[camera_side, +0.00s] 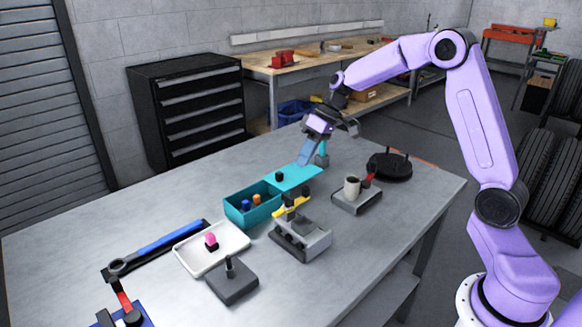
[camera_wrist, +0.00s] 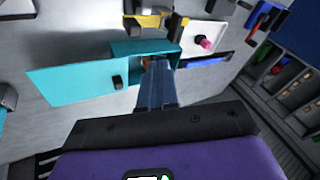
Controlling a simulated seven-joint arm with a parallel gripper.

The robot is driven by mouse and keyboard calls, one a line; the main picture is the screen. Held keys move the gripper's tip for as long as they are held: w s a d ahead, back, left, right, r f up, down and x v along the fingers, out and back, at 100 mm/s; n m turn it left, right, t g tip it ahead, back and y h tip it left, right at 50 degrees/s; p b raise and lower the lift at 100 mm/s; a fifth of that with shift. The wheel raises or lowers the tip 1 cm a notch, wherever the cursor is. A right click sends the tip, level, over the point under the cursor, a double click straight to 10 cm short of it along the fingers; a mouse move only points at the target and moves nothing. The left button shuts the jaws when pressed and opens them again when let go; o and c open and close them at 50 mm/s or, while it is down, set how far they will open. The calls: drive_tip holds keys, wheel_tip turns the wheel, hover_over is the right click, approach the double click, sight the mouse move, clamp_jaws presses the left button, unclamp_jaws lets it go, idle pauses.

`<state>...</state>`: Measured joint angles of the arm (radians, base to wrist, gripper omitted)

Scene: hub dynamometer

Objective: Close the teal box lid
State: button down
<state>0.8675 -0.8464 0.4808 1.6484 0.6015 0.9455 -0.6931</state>
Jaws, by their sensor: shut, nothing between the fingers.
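The teal box (camera_side: 250,205) stands on the grey table, and its open top shows a blue and an orange item inside. Its teal lid (camera_side: 300,178) is swung open and lies out flat to the back right, with a black knob (camera_side: 279,177) on it. In the wrist view the lid (camera_wrist: 75,88) spreads to the left of the box (camera_wrist: 150,47), its knob near the box side. My gripper (camera_side: 304,160) points down above the lid's back part, and its fingers are shut and empty. In the wrist view the fingers (camera_wrist: 156,70) cover part of the box opening.
A grey fixture with a yellow part (camera_side: 300,230) stands close in front of the box. A white tray (camera_side: 212,248) with a pink knob lies left of it. A grey block with a cup (camera_side: 355,197) and a black disc (camera_side: 389,166) stand to the right. The table's back left is clear.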

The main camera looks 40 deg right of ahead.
drive_tip(key=w+d+f+m+t, duration=0.1)
drive_tip(key=w+d, duration=0.3)
drive_tip(key=d, duration=0.3)
drive_tip(key=w+d+f+m+t, duration=0.1)
drive_tip(key=w+d+t, duration=0.15)
drive_tip(key=d, duration=0.45)
approach(291, 178)
drive_tip(key=shift+m+g, duration=0.3)
drive_tip(key=shift+g, duration=0.05)
drive_tip(key=w+f, duration=0.3)
drive_tip(key=w, duration=0.1)
drive_tip(key=shift+w+a+f, duration=0.1)
drive_tip(key=shift+a+f, duration=0.25)
drive_tip(key=shift+a+r, duration=0.1)
drive_tip(key=shift+a, duration=1.9)
drive_tip(key=a, duration=1.5)
drive_tip(key=shift+a, duration=0.35)
drive_tip(key=shift+a, duration=0.1)
